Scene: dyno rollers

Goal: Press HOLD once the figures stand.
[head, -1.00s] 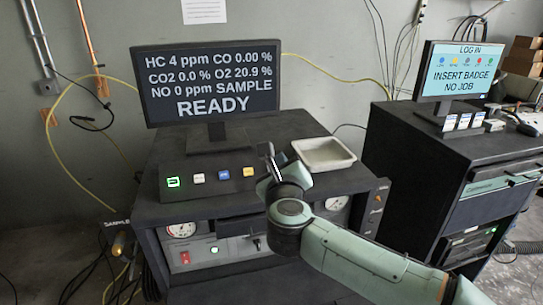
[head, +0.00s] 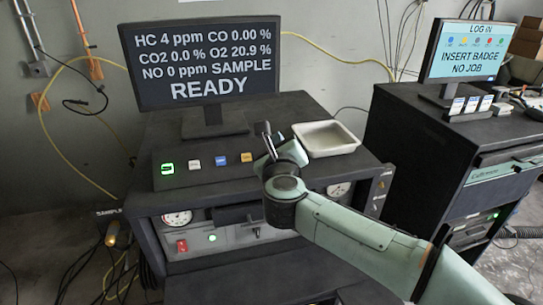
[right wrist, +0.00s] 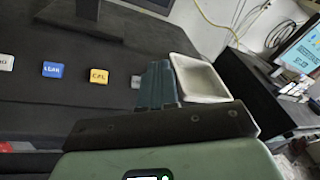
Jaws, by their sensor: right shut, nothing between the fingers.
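The analyzer screen (head: 207,60) reads HC 4 ppm, CO 0.00 %, CO2 0.0 %, O2 20.9 %, NO 0 ppm, SAMPLE and READY. On the console (head: 210,172) below it sit a green-lit button (head: 167,168), a white button (head: 194,164), a blue button (head: 220,160) and a yellow button (head: 246,158). The blue (right wrist: 52,70) and yellow (right wrist: 98,76) buttons show in the right wrist view. A greyish button edge (right wrist: 136,81) shows there beside my fingers, mostly hidden; its label is unreadable. My right gripper (head: 263,130) is shut and empty, right of the yellow button. My left gripper is out of view.
A white tray (head: 326,139) stands on the cabinet top just right of my right gripper. A second cabinet (head: 440,150) at the right carries a login screen (head: 463,52) reading INSERT BADGE, NO JOB. A yellow hose (head: 345,64) runs along the wall.

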